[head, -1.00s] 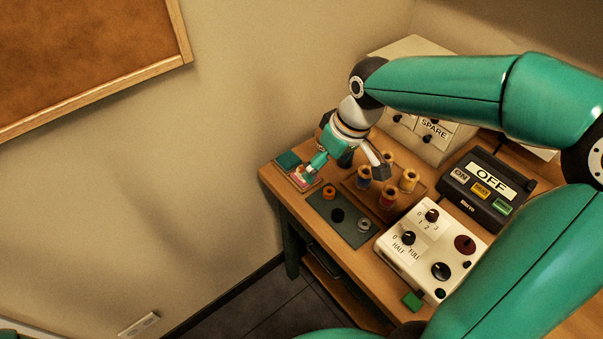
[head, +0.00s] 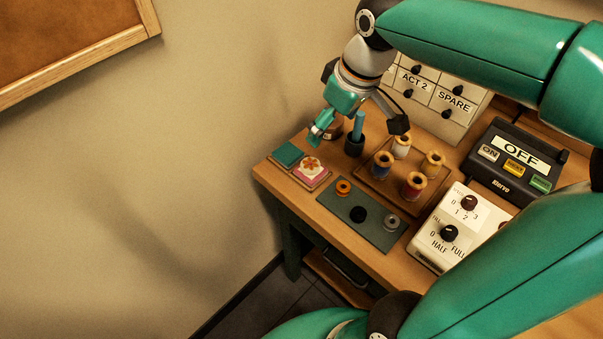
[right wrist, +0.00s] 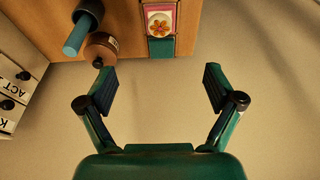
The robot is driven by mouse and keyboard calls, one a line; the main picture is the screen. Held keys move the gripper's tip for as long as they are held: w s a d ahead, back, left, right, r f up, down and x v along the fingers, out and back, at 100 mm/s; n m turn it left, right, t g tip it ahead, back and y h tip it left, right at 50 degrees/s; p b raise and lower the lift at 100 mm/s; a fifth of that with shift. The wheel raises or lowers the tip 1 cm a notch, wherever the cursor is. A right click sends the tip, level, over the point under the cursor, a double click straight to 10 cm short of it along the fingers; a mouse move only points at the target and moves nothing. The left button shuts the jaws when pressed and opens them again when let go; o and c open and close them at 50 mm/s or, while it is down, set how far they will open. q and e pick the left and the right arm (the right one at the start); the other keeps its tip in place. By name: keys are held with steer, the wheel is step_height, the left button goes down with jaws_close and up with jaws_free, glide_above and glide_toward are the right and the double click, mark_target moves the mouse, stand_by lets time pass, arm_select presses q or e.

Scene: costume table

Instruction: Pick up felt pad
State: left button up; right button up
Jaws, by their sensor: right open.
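Two small felt pads lie side by side on a wooden tray (head: 324,183) at the table's left corner. One is a teal pad (head: 288,154); the other is a pink pad (head: 302,174) with a white piece bearing an orange flower (head: 312,165) on it. The right wrist view shows the pink pad (right wrist: 148,9) and the teal pad (right wrist: 161,48) at the top, beyond the fingertips. My right gripper (head: 358,128) is open and empty, above and behind the pads, touching neither. It also shows open in the wrist view (right wrist: 158,78). My left gripper is out of view.
A dark cup with a teal stick (head: 355,144) and a brown jar (right wrist: 101,48) stand near the pads. Thread spools (head: 413,185) stand on a tray to the right. A dark green mat (head: 376,230) holds small rings. Control boxes (head: 515,160) fill the right side.

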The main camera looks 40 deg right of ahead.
glide_above(313, 166)
steer(key=s, duration=0.1)
step_height(313, 166, down, 10)
steer(key=shift+f, duration=0.15)
steer(key=shift+s+x, duration=0.15)
steer(key=shift+x, duration=1.5)
steer(key=shift+s+x, duration=0.1)
steer(key=shift+x, duration=1.55)
steer(key=shift+f, duration=0.1)
steer(key=c, duration=1.3)
